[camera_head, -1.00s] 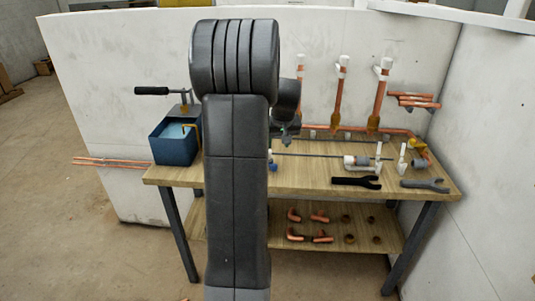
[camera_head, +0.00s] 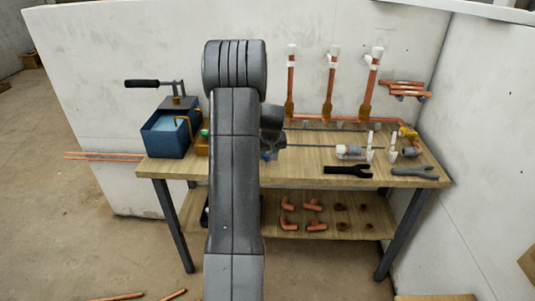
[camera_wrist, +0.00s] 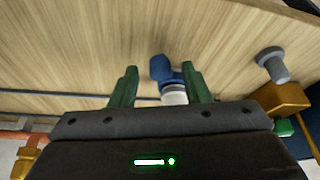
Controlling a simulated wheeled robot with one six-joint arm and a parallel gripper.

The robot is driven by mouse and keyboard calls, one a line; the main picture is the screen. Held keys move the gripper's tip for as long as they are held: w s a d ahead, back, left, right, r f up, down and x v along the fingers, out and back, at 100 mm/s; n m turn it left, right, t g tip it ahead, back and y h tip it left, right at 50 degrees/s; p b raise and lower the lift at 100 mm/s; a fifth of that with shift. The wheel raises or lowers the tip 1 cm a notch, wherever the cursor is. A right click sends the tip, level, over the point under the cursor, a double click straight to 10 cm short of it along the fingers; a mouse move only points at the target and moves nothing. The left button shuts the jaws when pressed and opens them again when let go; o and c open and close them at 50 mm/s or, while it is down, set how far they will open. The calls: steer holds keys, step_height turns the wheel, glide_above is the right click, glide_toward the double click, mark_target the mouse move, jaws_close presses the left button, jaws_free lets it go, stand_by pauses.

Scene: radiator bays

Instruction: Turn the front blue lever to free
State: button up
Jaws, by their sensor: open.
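In the wrist view a small blue lever (camera_wrist: 161,69) sits on a pale round fitting (camera_wrist: 174,96) close to the bench top. My gripper (camera_wrist: 159,74) is open, with one green finger on each side of the lever and fitting. I see gaps beside the lever, so the fingers do not look closed on it. In the head view a bit of blue (camera_head: 268,155) shows beside my arm, which hides most of the gripper. Any free marking is not readable.
The wooden bench (camera_head: 300,180) carries a blue box (camera_head: 165,143) with a black-handled tool at left. A brass block (camera_wrist: 285,98) with a green button (camera_wrist: 284,127) stands near the gripper. Black and grey wrenches (camera_head: 348,171) lie at right. Upright copper pipes (camera_head: 328,95) stand behind.

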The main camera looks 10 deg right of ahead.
jaws_close()
steer(key=shift+a+f, duration=0.1)
steer(key=shift+a, duration=0.1)
stand_by(0.4)
steer(key=shift+a+m+h+b, duration=0.3)
steer(key=shift+a+m+b, duration=0.15)
steer(key=shift+m, duration=0.3)
steer(key=shift+a+m+h+b, duration=0.3)
steer(key=shift+m+b, duration=0.25)
steer(key=shift+m, duration=0.2)
steer(key=a+m+b, duration=0.1)
steer(key=a+m+h+b, duration=0.1)
steer(key=m+b, duration=0.1)
steer(key=shift+w+f+g, duration=0.1)
steer(key=shift+w+g, duration=0.05)
steer(key=shift+g, duration=0.15)
steer(key=shift+w+a+m+g+h+b, duration=0.15)
steer(key=shift+a+m+h+b, duration=0.15)
steer(key=shift+m+b, duration=0.4)
steer(key=shift+w+a+m+g+h+b, duration=0.2)
steer(key=shift+a+m+b, duration=0.1)
steer(key=shift+m+b, duration=0.35)
steer(key=shift+w+a+m+g+h+b, duration=0.15)
steer(key=shift+w+a+m+g+b, duration=0.15)
steer(key=shift+m, duration=0.5)
steer(key=shift+w+a+m+g+h+b, duration=0.2)
steer(key=shift+a+m+b, duration=0.15)
steer(key=shift+m, duration=0.4)
steer(key=shift+w+a, duration=0.1)
